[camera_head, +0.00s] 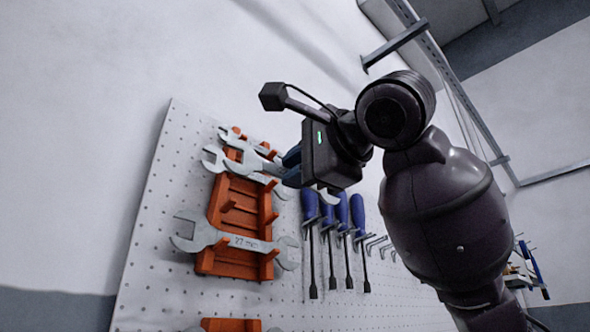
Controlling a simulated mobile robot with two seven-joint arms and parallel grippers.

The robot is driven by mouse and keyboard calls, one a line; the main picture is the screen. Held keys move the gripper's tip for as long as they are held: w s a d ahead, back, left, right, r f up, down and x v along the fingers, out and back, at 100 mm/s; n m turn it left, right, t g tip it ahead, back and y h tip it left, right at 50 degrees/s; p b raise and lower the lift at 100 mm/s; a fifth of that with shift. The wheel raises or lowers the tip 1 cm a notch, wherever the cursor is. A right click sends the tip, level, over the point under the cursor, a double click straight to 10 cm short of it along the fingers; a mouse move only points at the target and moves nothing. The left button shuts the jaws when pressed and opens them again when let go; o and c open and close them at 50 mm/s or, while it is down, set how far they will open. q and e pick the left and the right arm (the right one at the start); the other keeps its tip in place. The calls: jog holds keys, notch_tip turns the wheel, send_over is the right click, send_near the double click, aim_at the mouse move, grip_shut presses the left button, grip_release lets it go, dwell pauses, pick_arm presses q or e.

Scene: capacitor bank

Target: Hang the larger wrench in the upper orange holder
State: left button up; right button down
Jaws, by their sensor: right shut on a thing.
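My right gripper (292,166) is at the upper right of the orange holder (236,197) on the pegboard. Its blue-tipped fingers are shut on a grey wrench (250,166). The wrench's open jaw points left across the upper part of the holder; a grey end also shows below the gripper. I cannot tell whether it touches the holder's pegs. Another grey wrench (239,139) lies across the holder's top. A large wrench marked 27 mm (242,242) rests across its lower pegs. The gripper body hides part of the held wrench. My left gripper is out of view.
Several blue-handled screwdrivers (342,212) hang just right of the holder, with hex keys (376,245) beyond them. A second orange holder (230,325) shows at the bottom edge. The pegboard (150,240) is bare at the left.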

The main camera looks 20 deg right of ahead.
jog(key=shift+x, duration=1.1)
jog(key=shift+w+a+f+p, duration=0.1)
jog(key=shift+w+a+f, duration=0.25)
jog(key=shift+w, duration=0.7)
jog(key=shift+w+a+f+p, duration=0.1)
jog(key=shift+w+a+f, duration=0.3)
jog(key=shift+w, duration=0.6)
jog(key=shift+w+a+f+p, duration=0.15)
jog(key=shift+w+a, duration=0.35)
jog(key=shift+w, duration=0.55)
jog(key=shift+w+f, duration=0.15)
jog(key=shift+w, duration=0.05)
jog(key=shift+a+f, duration=0.1)
jog(key=shift+f, duration=0.05)
